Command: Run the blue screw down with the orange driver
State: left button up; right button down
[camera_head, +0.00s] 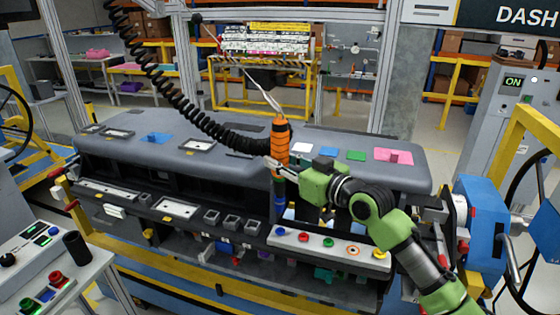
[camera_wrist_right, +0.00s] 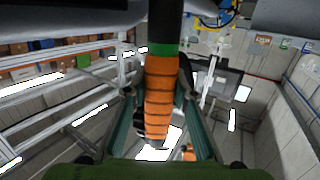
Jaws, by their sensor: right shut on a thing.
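The orange driver (camera_head: 280,138) hangs upright from a black coiled hose and cable in the head view. My right gripper (camera_head: 277,165) is shut around its ribbed orange body. In the right wrist view, the orange driver (camera_wrist_right: 158,95) lies between the two fingers, with a green ring and a dark shaft beyond the grip. Below the grip, the driver's dark lower part with a blue band reaches down toward the left end of a pale strip (camera_head: 316,240). A small blue spot (camera_head: 279,231) there may be the blue screw; whether the tip touches it I cannot tell. My left gripper is out of view.
The pale strip also carries red (camera_head: 303,237), green (camera_head: 328,242), orange and yellow heads. The long grey dashboard (camera_head: 230,160) with colored pads and open frames stands behind. A blue machine block (camera_head: 484,225) stands at right. A control panel (camera_head: 45,262) is at left.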

aim_at(281, 196)
jog(key=shift+f+b, duration=2.2)
jog(key=shift+f, duration=0.95)
jog(key=shift+f+b, duration=0.55)
jog(key=shift+f, duration=0.1)
jog(key=shift+f+b, duration=0.45)
jog(key=shift+f, duration=0.4)
dwell(2.9)
